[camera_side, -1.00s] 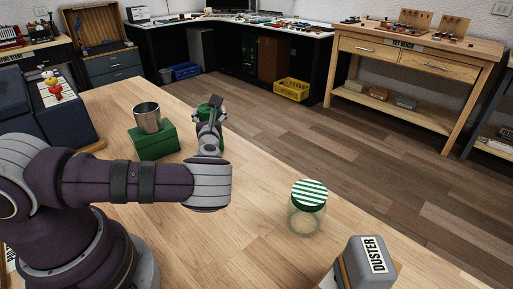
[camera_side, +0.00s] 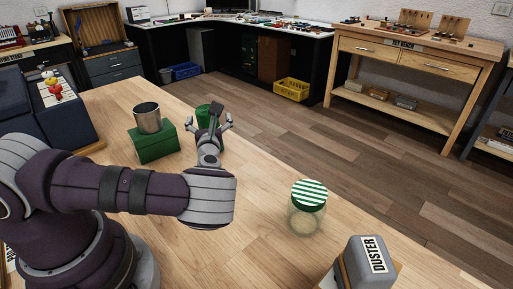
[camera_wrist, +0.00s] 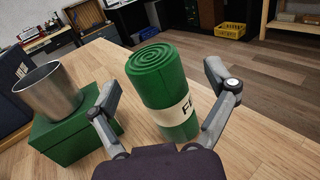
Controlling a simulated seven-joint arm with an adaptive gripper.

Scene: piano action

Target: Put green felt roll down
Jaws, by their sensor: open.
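The green felt roll (camera_wrist: 157,83) stands upright on the wooden table in the wrist view, with a pale label band around its lower half. In the side view the felt roll (camera_side: 203,113) shows beyond my gripper, which partly hides it. My gripper (camera_side: 211,122) is open, its two fingers spread apart. In the wrist view the gripper's fingers (camera_wrist: 166,112) are on either side of the roll, with a gap on each side. The gripper appears to be on the near side of the roll and holds nothing.
A green box (camera_side: 154,143) with a metal cup (camera_side: 147,118) on top stands left of the roll. A glass jar with a green-striped lid (camera_side: 309,196) and a duster (camera_side: 366,262) stand at the right. The table (camera_side: 250,200) between roll and jar is clear.

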